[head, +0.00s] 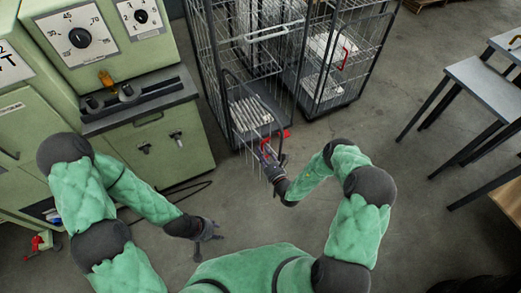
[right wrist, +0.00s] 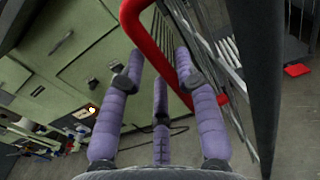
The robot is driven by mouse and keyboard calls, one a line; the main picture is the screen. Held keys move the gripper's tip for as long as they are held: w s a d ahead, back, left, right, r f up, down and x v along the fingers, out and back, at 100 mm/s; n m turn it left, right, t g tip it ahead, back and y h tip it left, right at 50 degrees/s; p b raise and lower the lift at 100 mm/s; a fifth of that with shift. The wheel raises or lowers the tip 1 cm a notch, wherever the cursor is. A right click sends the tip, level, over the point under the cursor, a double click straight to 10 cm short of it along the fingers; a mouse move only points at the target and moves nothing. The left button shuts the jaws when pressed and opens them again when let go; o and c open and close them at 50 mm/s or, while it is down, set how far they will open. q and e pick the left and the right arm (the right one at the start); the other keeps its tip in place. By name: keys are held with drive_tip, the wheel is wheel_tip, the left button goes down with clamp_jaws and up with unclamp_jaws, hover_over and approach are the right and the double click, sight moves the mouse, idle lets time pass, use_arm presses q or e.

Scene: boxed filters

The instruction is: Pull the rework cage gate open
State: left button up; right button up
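The rework cage is a dark wire-mesh cage (head: 238,60) at the top middle of the head view. Its gate has a red handle (head: 264,146), which shows large in the right wrist view as a bent red bar (right wrist: 155,45). My right gripper (head: 268,157) is at this handle. In the right wrist view its purple fingers (right wrist: 163,75) are spread, with the red bar running between the fingertips; firm contact cannot be told. My left gripper (head: 208,236) hangs empty above the floor at lower left, its fingers apart.
A green machine cabinet (head: 165,145) with dials stands at the left. A second wire cage (head: 340,60) with white boxes stands right of the first. Grey tables (head: 485,85) are at the right edge. A red piece (head: 285,134) lies near the cage base. The middle floor is clear.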

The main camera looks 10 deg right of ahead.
drive_tip(key=v, duration=1)
